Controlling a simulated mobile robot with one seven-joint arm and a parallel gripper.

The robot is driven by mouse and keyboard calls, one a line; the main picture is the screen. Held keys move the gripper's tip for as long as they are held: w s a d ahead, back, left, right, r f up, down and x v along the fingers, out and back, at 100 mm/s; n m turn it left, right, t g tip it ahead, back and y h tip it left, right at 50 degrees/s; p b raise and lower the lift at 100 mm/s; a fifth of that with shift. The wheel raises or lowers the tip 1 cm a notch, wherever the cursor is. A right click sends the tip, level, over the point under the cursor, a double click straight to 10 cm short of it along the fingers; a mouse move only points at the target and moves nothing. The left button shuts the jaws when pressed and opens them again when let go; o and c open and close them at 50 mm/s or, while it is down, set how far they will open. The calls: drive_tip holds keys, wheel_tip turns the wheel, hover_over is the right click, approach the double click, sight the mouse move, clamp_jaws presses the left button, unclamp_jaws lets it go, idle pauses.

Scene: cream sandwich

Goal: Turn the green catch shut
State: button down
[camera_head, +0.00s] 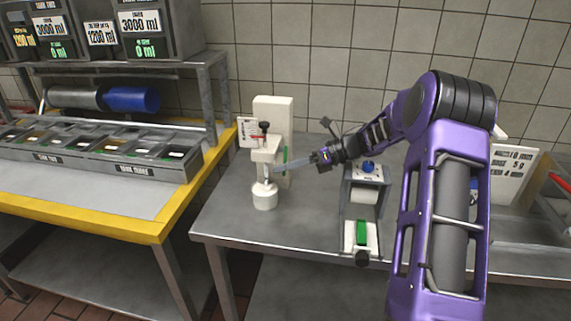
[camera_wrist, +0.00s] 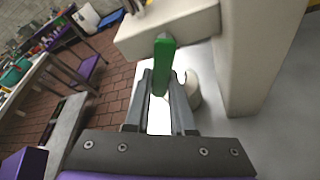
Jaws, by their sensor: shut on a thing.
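The green catch (camera_wrist: 163,62) sticks out from the side of a cream-coloured machine, below its jutting head (camera_wrist: 172,28). In the wrist view my gripper (camera_wrist: 161,80) has its two grey fingers on either side of the catch and is shut on it. In the head view the machine (camera_head: 272,128) stands on the steel table, and my gripper (camera_head: 276,168) reaches it from the right. Only a thin green strip (camera_head: 285,158) of the catch shows there. A white round cup (camera_head: 265,196) sits under the machine's head; it is partly hidden behind a finger in the wrist view.
A second device with a blue knob (camera_head: 368,167) and a green block (camera_head: 362,232) stands right of the machine, below my arm. A yellow-edged counter (camera_head: 120,226) with several bins is at the left. The table front (camera_head: 290,235) is clear.

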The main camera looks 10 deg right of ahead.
drive_tip(key=shift+s+a+r+m+g, duration=0.2)
drive_tip(key=shift+s+m+g, duration=0.1)
drive_tip(key=shift+m, duration=0.4)
drive_tip(key=shift+y, duration=0.3)
drive_tip(key=c, duration=0.8)
unclamp_jaws()
drive_tip(key=shift+o, duration=0.2)
drive_tip(key=shift+d, duration=0.1)
drive_tip(key=v, duration=0.7)
drive_tip(key=shift+d, duration=0.2)
drive_tip(key=shift+s+r, duration=0.1)
